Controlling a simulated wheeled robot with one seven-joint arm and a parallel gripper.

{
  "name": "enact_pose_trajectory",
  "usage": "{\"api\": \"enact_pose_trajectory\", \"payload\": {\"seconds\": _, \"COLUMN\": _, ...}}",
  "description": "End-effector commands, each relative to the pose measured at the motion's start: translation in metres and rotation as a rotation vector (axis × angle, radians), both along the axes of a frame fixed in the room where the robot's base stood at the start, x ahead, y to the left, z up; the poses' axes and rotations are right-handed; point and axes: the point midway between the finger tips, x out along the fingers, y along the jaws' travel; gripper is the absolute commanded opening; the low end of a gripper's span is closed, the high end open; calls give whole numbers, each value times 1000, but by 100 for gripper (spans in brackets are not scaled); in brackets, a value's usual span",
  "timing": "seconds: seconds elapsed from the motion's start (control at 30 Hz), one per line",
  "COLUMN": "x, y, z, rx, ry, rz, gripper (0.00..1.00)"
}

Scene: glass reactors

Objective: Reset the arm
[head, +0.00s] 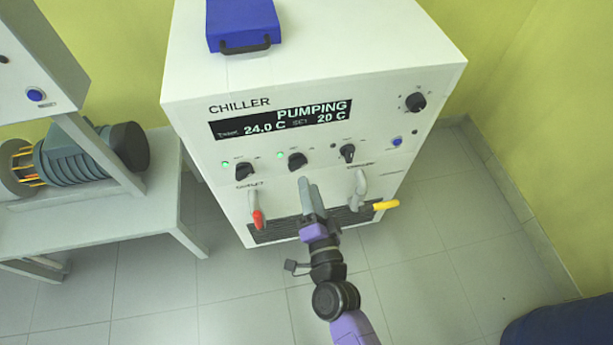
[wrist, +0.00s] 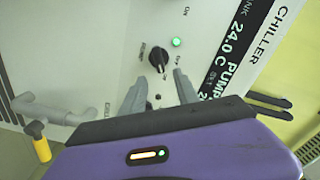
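My arm reaches up from the bottom of the head view to the front of the white chiller. My gripper (head: 308,188) is in front of the panel, just below the middle black knob (head: 297,161). In the wrist view my gripper (wrist: 160,76) has its two grey fingers apart, with nothing held between them. A black knob (wrist: 159,56) with a green light beside it shows just beyond the fingertips. I cannot tell the exact gap between fingers and panel.
The chiller (head: 300,95) display (head: 282,119) reads PUMPING, 24.0 C, set 20 C. A red-tipped valve (head: 257,213) and a yellow-handled valve (head: 384,205) flank my gripper. A blue case (head: 242,22) lies on top.

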Motion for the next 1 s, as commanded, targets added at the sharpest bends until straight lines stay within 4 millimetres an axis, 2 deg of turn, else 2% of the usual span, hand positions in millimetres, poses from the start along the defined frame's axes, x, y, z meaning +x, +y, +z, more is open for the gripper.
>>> {"api": "enact_pose_trajectory", "payload": {"seconds": 0.2, "x": -15, "y": -4, "z": 0, "rx": 0, "ry": 0, "rz": 0, "gripper": 37}}
{"api": "enact_pose_trajectory", "payload": {"seconds": 0.83, "x": -16, "y": -4, "z": 0, "rx": -17, "ry": -4, "rz": 3, "gripper": 37}}
{"api": "enact_pose_trajectory", "payload": {"seconds": 0.87, "x": -16, "y": -3, "z": 2, "rx": -31, "ry": -11, "rz": 7, "gripper": 37}}
{"api": "enact_pose_trajectory", "payload": {"seconds": 1.0, "x": -17, "y": -4, "z": 36, "rx": -114, "ry": -99, "rz": 14, "gripper": 37}}
